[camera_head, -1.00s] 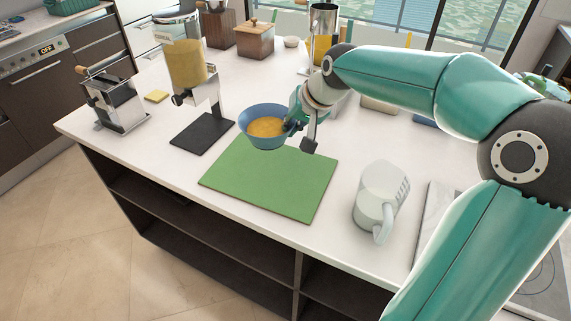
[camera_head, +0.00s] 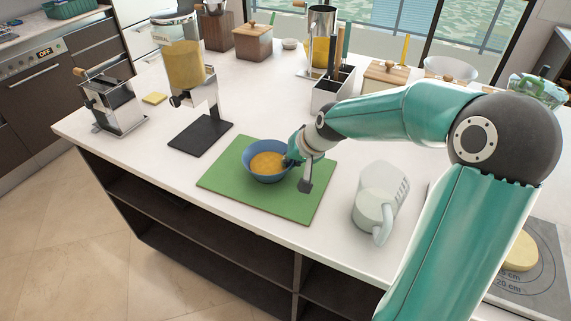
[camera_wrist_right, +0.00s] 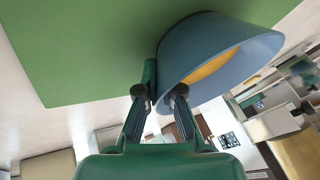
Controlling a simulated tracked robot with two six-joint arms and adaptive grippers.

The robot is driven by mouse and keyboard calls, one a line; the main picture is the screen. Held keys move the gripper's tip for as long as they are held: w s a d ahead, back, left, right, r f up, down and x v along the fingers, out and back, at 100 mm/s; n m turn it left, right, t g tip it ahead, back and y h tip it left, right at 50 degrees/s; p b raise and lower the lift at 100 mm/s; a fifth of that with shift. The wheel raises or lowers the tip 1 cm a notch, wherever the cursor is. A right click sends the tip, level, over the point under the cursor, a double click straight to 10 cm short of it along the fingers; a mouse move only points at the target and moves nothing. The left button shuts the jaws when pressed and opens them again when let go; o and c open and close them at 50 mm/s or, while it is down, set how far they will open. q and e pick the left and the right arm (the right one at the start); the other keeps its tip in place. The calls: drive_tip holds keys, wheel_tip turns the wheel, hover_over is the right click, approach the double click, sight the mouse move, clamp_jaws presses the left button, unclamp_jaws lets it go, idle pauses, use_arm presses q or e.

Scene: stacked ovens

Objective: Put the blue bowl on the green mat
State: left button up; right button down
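The blue bowl (camera_head: 252,168) holds yellow-orange contents and is upright over the middle of the green mat (camera_head: 227,186), resting on it or just above it; a small gap cannot be ruled out. My right gripper (camera_head: 293,161) is at the bowl's right side, with its fingers closed on the bowl wall at the rim. In the right wrist view, the fingers (camera_wrist_right: 165,92) pinch the rim of the bowl (camera_wrist_right: 200,50), and the bowl's base is against or close to the mat (camera_wrist_right: 90,45). My left gripper is not in view.
A white jug (camera_head: 376,205) stands right of the mat. A cereal dispenser (camera_head: 187,70) on a black base is behind left. A metal toaster-like appliance (camera_head: 113,100), a utensil holder (camera_head: 327,92) and wooden boxes stand farther back. The counter's front edge is just before the mat.

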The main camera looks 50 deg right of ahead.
drive_tip(key=shift+f, duration=0.1)
drive_tip(key=c, duration=1.6)
unclamp_jaws()
drive_tip(key=shift+r, duration=0.2)
drive_tip(key=v, duration=1.1)
drive_tip(key=shift+s+r, duration=0.25)
drive_tip(key=shift+r, duration=0.1)
